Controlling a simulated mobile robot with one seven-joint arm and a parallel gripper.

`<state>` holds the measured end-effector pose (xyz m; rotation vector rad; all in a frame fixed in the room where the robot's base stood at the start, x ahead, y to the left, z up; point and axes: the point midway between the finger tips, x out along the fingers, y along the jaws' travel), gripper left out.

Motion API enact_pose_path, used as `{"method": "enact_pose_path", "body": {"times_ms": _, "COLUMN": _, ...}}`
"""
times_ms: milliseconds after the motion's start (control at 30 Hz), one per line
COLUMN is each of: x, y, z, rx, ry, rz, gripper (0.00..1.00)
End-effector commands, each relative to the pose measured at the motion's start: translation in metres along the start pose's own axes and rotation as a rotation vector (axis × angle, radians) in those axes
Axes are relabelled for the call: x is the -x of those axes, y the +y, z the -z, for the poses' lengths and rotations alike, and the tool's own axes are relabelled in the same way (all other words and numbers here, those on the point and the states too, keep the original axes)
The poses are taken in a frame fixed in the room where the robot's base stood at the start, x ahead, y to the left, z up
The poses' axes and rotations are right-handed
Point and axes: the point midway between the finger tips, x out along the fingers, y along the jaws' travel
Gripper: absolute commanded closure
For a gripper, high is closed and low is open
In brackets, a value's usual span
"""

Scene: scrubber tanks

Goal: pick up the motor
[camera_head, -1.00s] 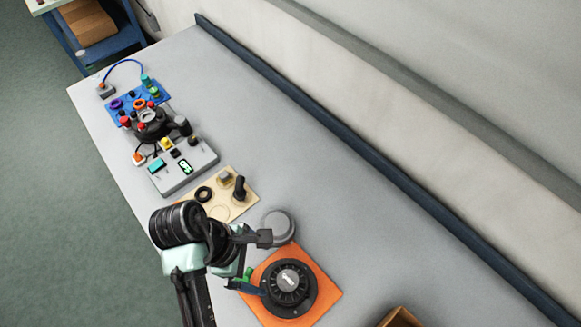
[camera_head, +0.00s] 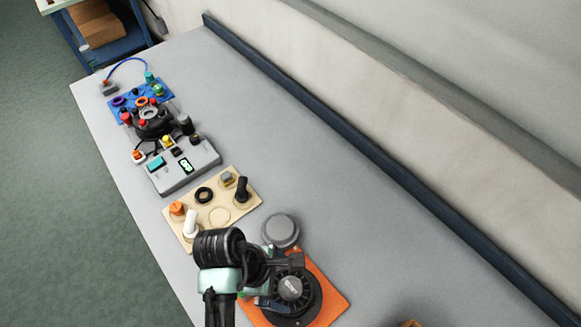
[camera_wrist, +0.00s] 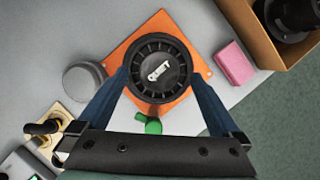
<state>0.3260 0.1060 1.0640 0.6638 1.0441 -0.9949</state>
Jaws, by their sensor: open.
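The round black motor (camera_head: 291,289), with a finned rim and a pale mark on its top, sits on an orange square plate (camera_head: 329,290) on the bench. In the wrist view the motor (camera_wrist: 158,70) lies between the two blue fingers of my gripper (camera_wrist: 160,78), with the orange plate (camera_wrist: 124,44) around it. My gripper (camera_head: 281,282) is open and empty, over the motor in the head view and hiding part of it. I cannot tell how far the fingertips are above the plate. A small green part (camera_wrist: 152,125) shows nearer the gripper's palm.
A grey round lid (camera_head: 281,230) stands close beside the orange plate. A beige board with knobs (camera_head: 236,213) and a grey control box (camera_head: 184,167) lie farther along. In the wrist view, a pink block (camera_wrist: 234,64) and a cardboard box (camera_wrist: 258,48) holding a black part are on the right.

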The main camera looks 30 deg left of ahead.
Motion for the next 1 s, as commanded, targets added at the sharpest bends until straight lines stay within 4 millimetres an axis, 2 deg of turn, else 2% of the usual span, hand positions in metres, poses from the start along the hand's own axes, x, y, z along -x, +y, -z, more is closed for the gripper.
{"method": "enact_pose_path", "body": {"times_ms": 133, "x": -0.016, "y": -0.001, "z": 0.000, "rx": 0.000, "ry": 0.000, "rz": 0.002, "gripper": 0.00}}
{"method": "enact_pose_path", "body": {"times_ms": 400, "x": -0.020, "y": 0.000, "z": 0.000, "rx": 0.000, "ry": 0.000, "rz": -0.001, "gripper": 0.00}}
{"method": "enact_pose_path", "body": {"times_ms": 900, "x": -0.019, "y": 0.000, "z": 0.000, "rx": 0.000, "ry": 0.000, "rz": -0.001, "gripper": 0.90}}
{"method": "enact_pose_path", "body": {"times_ms": 967, "x": -0.019, "y": 0.000, "z": 0.000, "rx": 0.000, "ry": 0.000, "rz": -0.001, "gripper": 1.00}}
{"method": "enact_pose_path", "body": {"times_ms": 1000, "x": -0.019, "y": 0.000, "z": 0.000, "rx": 0.000, "ry": 0.000, "rz": 0.000, "gripper": 1.00}}
